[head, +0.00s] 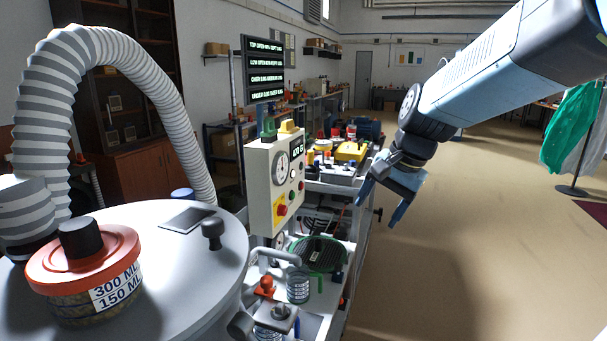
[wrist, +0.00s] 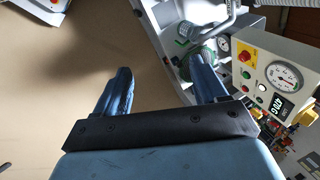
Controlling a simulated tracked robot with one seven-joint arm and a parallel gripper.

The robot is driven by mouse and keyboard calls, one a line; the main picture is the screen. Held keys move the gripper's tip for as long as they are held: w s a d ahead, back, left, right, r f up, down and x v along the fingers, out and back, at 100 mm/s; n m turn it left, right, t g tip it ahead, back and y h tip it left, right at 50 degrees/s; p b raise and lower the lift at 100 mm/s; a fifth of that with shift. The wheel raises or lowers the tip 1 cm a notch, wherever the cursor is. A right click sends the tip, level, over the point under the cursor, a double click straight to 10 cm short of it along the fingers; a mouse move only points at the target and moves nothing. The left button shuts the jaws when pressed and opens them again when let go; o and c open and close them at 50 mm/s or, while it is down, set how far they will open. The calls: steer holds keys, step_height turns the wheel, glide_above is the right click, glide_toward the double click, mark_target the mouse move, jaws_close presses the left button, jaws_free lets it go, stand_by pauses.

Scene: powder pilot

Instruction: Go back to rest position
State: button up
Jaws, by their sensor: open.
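My gripper (head: 380,205) hangs from my blue-grey arm, right of the control box, in the head view. Its two blue fingers are spread apart with nothing between them. In the wrist view my gripper (wrist: 158,88) also shows open and empty, with bare floor and part of the machine beyond it. The fingers appear clear of the machine, though the right finger overlaps it in the wrist view.
A cream control box (head: 275,180) with a gauge and buttons stands beside a white drum (head: 180,260). A jar with an orange lid (head: 85,255) sits on the drum near a ribbed hose (head: 175,120). Open floor (head: 480,230) lies to the right.

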steer(key=s+d+r+n+t+h, duration=0.1)
steer(key=s+d+n, duration=0.2)
steer(key=s, duration=0.4)
steer(key=s+d+r+n+t+h, duration=0.1)
steer(key=s+d+n+h, duration=0.1)
steer(key=s+d+n, duration=0.2)
steer(key=s+d, duration=0.1)
steer(key=s, duration=0.2)
steer(key=shift+t, duration=0.4)
stand_by(0.7)
